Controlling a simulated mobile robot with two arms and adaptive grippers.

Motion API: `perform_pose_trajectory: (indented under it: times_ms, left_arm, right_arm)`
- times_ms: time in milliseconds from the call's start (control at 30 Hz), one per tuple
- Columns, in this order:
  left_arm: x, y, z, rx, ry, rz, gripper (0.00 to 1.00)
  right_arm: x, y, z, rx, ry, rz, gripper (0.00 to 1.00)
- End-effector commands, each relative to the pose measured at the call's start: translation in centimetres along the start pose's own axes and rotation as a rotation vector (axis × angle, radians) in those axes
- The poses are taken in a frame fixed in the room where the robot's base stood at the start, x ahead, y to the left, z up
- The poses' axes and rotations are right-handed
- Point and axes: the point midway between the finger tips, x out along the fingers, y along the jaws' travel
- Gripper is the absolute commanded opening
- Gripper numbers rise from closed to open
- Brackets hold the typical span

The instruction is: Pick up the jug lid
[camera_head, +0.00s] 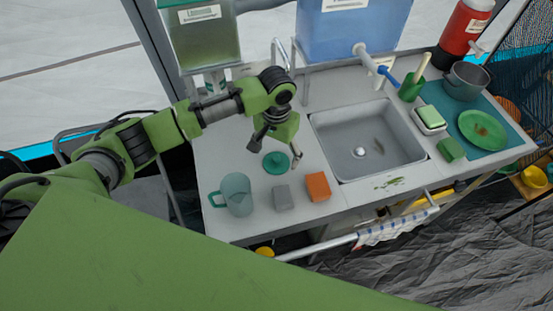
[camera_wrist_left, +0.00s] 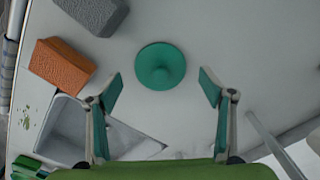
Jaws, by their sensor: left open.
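The jug lid (camera_head: 276,162) is a round teal disc with a raised knob, lying on the grey counter left of the sink. In the left wrist view the lid (camera_wrist_left: 160,66) lies ahead of the fingers, near the middle of the gap between them and touching neither. My left gripper (camera_head: 274,151) is open and empty above the counter, close over the lid. Its two fingers (camera_wrist_left: 160,90) stand wide apart in the left wrist view. A teal jug (camera_head: 237,194) with a handle stands on the counter in front of the lid, to the left. My right gripper is not in view.
A grey block (camera_head: 283,198) and an orange sponge (camera_head: 318,187) lie in front of the lid. The sink (camera_head: 367,142) is to the right. A blue water tank (camera_head: 350,31) and a green container (camera_head: 204,38) stand behind. A teal mat (camera_head: 464,103) holds a green plate (camera_head: 482,130) and a pot (camera_head: 468,80).

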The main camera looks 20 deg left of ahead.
Motion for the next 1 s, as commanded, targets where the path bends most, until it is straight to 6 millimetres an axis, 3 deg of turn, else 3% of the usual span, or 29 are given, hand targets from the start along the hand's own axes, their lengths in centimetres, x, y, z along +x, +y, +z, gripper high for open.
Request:
perform_pose_trajectory:
  times_ms: [167,400,533,1000]
  left_arm:
    - [1.8,0.0,0.0,0.0,0.001,-0.001,0.74]
    - [2.0,0.0,0.0,0.0,0.002,-0.001,0.74]
    - [2.0,0.0,0.0,0.0,0.002,-0.001,0.41]
    - [1.6,0.0,-0.1,0.0,0.003,0.0,0.41]
  right_arm:
    - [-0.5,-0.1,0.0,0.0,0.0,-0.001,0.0]
    - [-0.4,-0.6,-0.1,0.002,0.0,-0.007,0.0]
    - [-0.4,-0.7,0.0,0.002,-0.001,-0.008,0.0]
    - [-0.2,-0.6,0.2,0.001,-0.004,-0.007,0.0]
